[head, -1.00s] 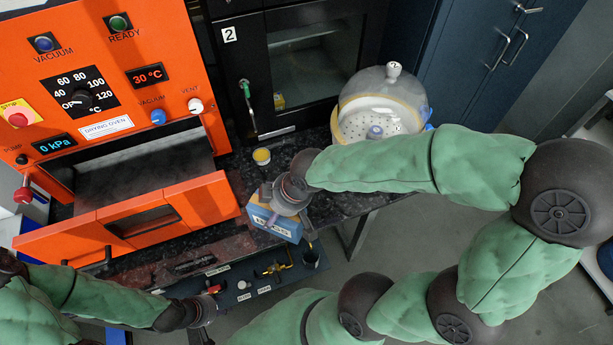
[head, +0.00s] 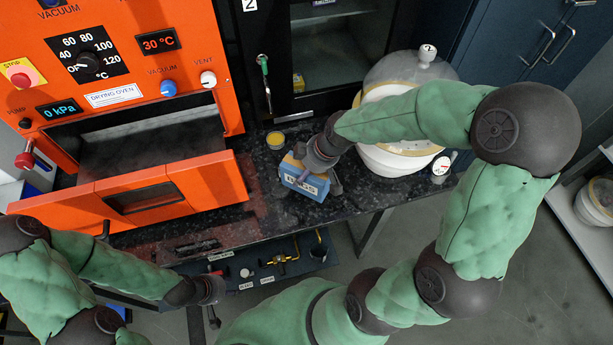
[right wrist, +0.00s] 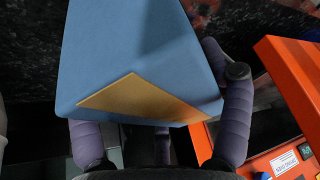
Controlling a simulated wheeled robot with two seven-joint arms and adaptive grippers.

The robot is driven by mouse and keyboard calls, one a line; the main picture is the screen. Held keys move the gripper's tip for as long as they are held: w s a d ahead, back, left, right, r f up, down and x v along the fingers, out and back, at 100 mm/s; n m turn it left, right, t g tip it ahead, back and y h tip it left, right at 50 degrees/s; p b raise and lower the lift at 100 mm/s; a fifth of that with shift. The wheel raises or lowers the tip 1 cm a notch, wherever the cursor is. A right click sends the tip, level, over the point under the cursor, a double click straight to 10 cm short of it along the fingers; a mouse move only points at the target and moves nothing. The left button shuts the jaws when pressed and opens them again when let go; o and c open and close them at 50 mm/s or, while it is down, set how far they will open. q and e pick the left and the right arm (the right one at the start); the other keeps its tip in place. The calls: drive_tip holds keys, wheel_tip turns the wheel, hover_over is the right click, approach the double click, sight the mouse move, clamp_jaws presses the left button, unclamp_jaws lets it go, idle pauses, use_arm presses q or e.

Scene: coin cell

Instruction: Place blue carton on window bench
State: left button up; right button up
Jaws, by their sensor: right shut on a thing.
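The blue carton (head: 304,181), with a white label and a tan patch, is in my right gripper (head: 318,168) in the head view, at the dark speckled bench top (head: 350,205). I cannot tell whether its underside touches the bench. In the right wrist view the carton (right wrist: 140,55) fills the upper middle, with the fingers of my right gripper (right wrist: 160,130) on either side of it. My left gripper (head: 212,305) is low at the left, below the bench front and away from the carton; its fingers are too small to read. I cannot tell which surface is the window bench.
An orange drying oven (head: 130,110) stands at the left with its door lowered. A small yellow-topped jar (head: 275,141) is just behind the carton. A domed desiccator (head: 395,160) stands right of it, with a small gauge (head: 441,166) beside. A dark valve panel (head: 262,268) is below the bench edge.

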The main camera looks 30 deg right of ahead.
drive_tip(key=shift+w+d+f, duration=0.35)
drive_tip(key=shift+w+f, duration=0.05)
drive_tip(key=shift+f, duration=0.3)
wheel_tip(320, 180, down, 3)
drive_tip(key=shift+w+d+f+b, duration=0.1)
drive_tip(key=shift+w+f+b, duration=0.05)
drive_tip(key=shift+b, duration=0.7)
drive_tip(key=shift+f, duration=0.15)
drive_tip(key=o, duration=1.3)
drive_tip(key=shift+c, duration=0.2)
